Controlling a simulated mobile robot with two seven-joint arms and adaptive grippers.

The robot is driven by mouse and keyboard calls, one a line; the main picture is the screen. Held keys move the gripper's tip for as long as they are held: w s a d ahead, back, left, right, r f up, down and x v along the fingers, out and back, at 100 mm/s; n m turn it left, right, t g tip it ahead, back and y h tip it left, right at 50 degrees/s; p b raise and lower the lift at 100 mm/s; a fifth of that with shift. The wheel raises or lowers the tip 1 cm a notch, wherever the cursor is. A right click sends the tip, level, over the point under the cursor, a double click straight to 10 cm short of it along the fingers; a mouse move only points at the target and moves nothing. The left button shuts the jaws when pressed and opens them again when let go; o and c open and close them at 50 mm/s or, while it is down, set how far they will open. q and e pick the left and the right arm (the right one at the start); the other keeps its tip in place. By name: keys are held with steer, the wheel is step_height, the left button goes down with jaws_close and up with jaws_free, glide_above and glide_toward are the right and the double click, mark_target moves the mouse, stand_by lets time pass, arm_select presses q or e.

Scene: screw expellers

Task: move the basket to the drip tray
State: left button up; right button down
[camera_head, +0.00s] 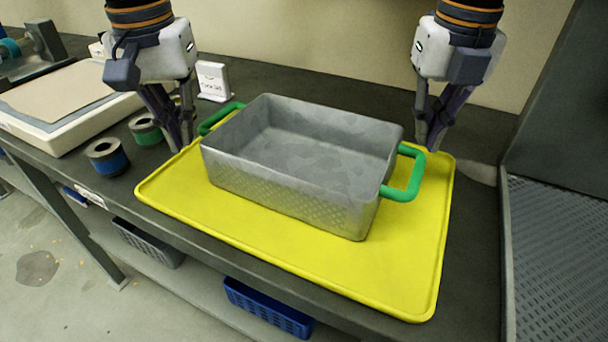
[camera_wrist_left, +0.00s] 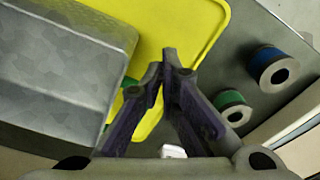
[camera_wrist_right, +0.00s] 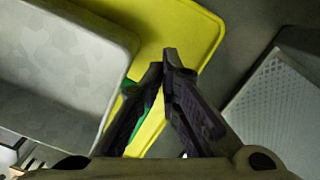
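The grey metal basket (camera_head: 290,165) with green handles stands upright on a yellow rimmed tray (camera_head: 400,285). It looks empty. Its right handle (camera_head: 412,178) and left handle (camera_head: 222,116) are free. A grey perforated tray (camera_head: 560,260) is at the far right; no label shows which tray is the drip tray. My left gripper (camera_head: 183,143) is just outside the left handle, fingertips together and empty; the wrist view shows it too (camera_wrist_left: 168,62). My right gripper (camera_head: 431,143) is just outside the right handle, fingertips together; its wrist view (camera_wrist_right: 167,60) shows nothing between them.
A blue ring-shaped spool (camera_head: 107,158) and a green one (camera_head: 146,130) stand left of the yellow tray. A white block with a brown top (camera_head: 65,100) and a small white sign (camera_head: 212,80) are further left and back. A raised grey wall (camera_head: 570,110) stands at right.

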arm_select(q)
steer(key=o, duration=0.4)
steer(key=shift+a, duration=0.65)
arm_select(e)
steer(key=shift+d, duration=0.7)
arm_select(q)
steer(key=shift+a, duration=0.2)
arm_select(e)
steer(key=shift+d, duration=0.15)
steer(key=c, duration=1.8)
jaws_free()
steer(key=shift+o, duration=0.2)
arm_select(q)
step_height(320, 180, up, 12)
steer(key=s, duration=0.1)
arm_select(e)
step_height(320, 180, up, 12)
steer(key=s, duration=0.1)
arm_select(q)
steer(key=shift+f, duration=0.1)
